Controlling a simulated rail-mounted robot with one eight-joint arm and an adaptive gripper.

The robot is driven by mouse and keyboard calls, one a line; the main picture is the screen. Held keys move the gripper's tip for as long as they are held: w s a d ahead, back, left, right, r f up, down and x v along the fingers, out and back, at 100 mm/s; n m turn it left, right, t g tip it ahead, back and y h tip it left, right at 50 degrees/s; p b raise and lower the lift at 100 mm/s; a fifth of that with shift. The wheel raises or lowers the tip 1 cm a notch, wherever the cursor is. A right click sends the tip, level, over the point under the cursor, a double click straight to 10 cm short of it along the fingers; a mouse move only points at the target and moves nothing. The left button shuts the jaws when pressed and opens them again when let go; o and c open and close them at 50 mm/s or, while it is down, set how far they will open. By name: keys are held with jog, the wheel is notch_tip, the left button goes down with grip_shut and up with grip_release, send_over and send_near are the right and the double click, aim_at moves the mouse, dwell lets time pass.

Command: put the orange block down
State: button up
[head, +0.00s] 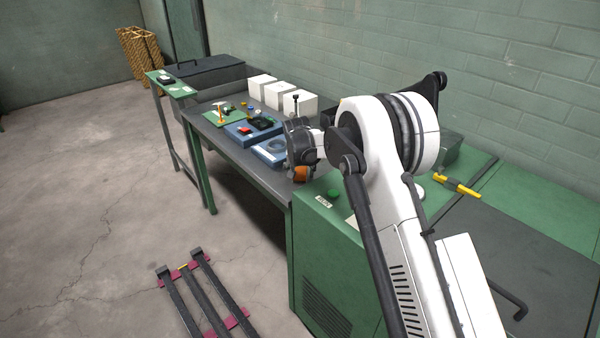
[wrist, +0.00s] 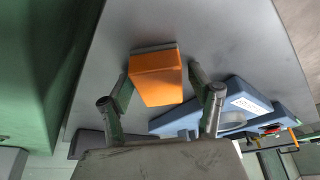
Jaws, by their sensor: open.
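The orange block (wrist: 157,78) is between the two fingers of my gripper (wrist: 160,84) in the wrist view, over the grey tabletop. The fingers are open, one on each side of it; the right one shows a narrow gap. I cannot tell whether the left one touches it. In the head view the orange block (head: 301,173) shows just under my gripper (head: 299,165), near the front right end of the grey table (head: 254,164). Its underside is hidden, so its contact with the tabletop is not clear.
A blue tray (head: 268,153) with a round recess is left of my gripper; it also shows in the wrist view (wrist: 244,94). Behind stand white boxes (head: 278,93). A green cabinet (head: 325,250) adjoins the table on the right.

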jog(key=v, duration=1.2)
jog(key=shift+r, duration=0.25)
jog(key=s+d+r+t, duration=0.1)
jog(key=s+d+r, duration=0.8)
jog(key=s, duration=0.2)
jog(key=s+d+r, duration=0.8)
jog(key=s+r, duration=0.1)
jog(key=s, duration=0.2)
jog(key=s+d+f, duration=0.1)
jog(key=s+d, duration=0.2)
jog(key=s, duration=0.6)
jog(key=s+d+f+t, duration=0.1)
jog(key=s+d+f, duration=0.1)
jog(key=s, duration=0.7)
jog(key=s+d+f, duration=0.2)
jog(key=s+d, duration=0.2)
jog(key=s, duration=0.5)
jog(key=shift+f+t, duration=0.25)
jog(key=shift+t, duration=0.05)
